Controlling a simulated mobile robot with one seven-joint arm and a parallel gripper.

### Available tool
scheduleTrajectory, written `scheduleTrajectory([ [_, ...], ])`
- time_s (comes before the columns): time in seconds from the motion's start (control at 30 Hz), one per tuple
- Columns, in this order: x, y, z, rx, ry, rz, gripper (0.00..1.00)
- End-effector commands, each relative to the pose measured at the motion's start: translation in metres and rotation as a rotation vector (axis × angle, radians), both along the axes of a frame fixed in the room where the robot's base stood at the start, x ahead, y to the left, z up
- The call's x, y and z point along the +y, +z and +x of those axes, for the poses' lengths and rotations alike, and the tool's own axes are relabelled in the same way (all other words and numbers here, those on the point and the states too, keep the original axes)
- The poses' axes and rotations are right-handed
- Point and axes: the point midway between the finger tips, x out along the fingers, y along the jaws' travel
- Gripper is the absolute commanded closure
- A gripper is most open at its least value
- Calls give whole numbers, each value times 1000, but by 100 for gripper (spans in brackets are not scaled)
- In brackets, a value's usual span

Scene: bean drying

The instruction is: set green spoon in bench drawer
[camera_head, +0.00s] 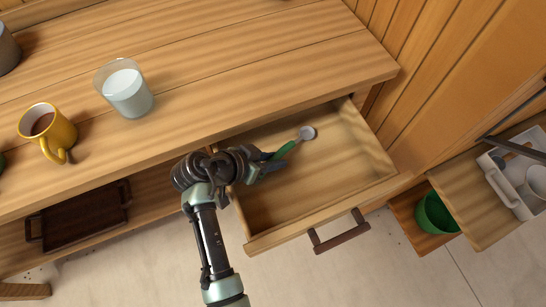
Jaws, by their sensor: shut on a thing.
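The green spoon (286,149) has a green handle and a pale round bowl. My gripper (274,161) is shut on its handle, with the pale bowl end pointing up and right. The bench drawer (345,207) is pulled out from the wooden bench (232,72), and its visible floor is bare. The spoon and my gripper are over the drawer's back left part; I cannot tell whether the spoon touches the drawer floor. My wrist hides the drawer's left side. A dark handle (339,231) is on the drawer front.
A yellow mug (48,131) and a glass of white liquid (124,89) stand on the bench top. A dark tray (80,219) lies on the shelf below. At right are a green bowl (436,214) and a white organiser (515,178) near the wooden wall.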

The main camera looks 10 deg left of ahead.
Motion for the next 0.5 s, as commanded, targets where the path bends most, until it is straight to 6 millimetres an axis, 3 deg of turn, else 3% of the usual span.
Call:
scheduleTrajectory([
  [0.07,0,-2,0,0,0,0,100],
  [0.1,0,-3,0,0,0,0,71],
  [0.27,0,-2,0,0,0,0,42],
  [0.5,0,-2,0,0,1,-1,42],
])
